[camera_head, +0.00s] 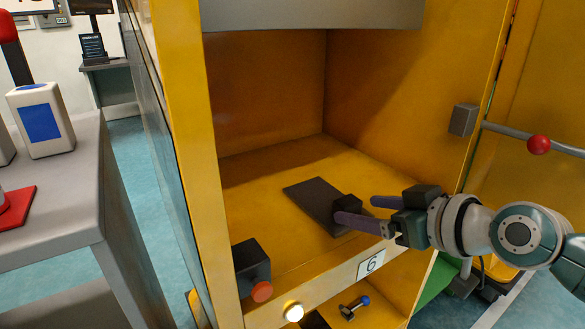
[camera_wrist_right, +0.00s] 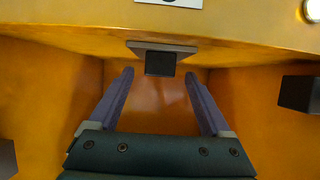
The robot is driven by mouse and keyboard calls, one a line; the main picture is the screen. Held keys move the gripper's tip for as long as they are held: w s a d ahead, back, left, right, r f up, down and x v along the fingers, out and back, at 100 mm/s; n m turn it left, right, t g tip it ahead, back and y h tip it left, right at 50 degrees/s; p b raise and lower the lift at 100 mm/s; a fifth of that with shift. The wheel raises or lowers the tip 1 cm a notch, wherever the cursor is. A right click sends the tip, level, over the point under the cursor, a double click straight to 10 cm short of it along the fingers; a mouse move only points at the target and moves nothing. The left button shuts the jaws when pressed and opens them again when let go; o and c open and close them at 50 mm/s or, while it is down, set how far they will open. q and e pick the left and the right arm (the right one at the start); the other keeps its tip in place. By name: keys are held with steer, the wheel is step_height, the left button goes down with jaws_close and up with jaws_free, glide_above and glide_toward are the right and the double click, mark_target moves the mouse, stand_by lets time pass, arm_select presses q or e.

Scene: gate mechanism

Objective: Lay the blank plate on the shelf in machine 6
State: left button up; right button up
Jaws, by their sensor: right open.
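The blank plate (camera_head: 312,200) is a dark flat rectangle lying on the shelf (camera_head: 258,205) inside the yellow machine 6. A black block (camera_head: 347,202) sits at its near end; the plate's edge (camera_wrist_right: 137,46) and the block (camera_wrist_right: 162,64) also show in the right wrist view. My right gripper (camera_head: 354,208) is open, reaching in from the right, with its purple fingers on either side of the block's line. In the wrist view the block lies between and just beyond the fingertips (camera_wrist_right: 158,74), with gaps on both sides. My left gripper is out of view.
The number 6 label (camera_head: 371,263) is on the shelf's front edge. A black box with a red button (camera_head: 262,290) and a lit white button (camera_head: 293,312) are at the front left. A red-knobbed bar (camera_head: 539,145) is at right. A grey table (camera_head: 75,195) stands left.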

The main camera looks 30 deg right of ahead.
steer(key=a+p+v, duration=0.1)
steer(key=p+v, duration=0.1)
steer(key=v, duration=0.5)
steer(key=s+a+f+n+g+y, duration=0.2)
steer(key=s+a+f+g, duration=0.15)
steer(key=s+a, duration=0.4)
steer(key=s+a+r+m+g+h, duration=0.1)
steer(key=s+a+r+g+h, duration=0.1)
steer(key=s+g, duration=0.4)
steer(key=s+a+h, duration=0.1)
steer(key=s, duration=0.2)
steer(key=shift+a+r, duration=0.35)
steer(key=shift+a, duration=0.05)
steer(key=shift+s, duration=0.1)
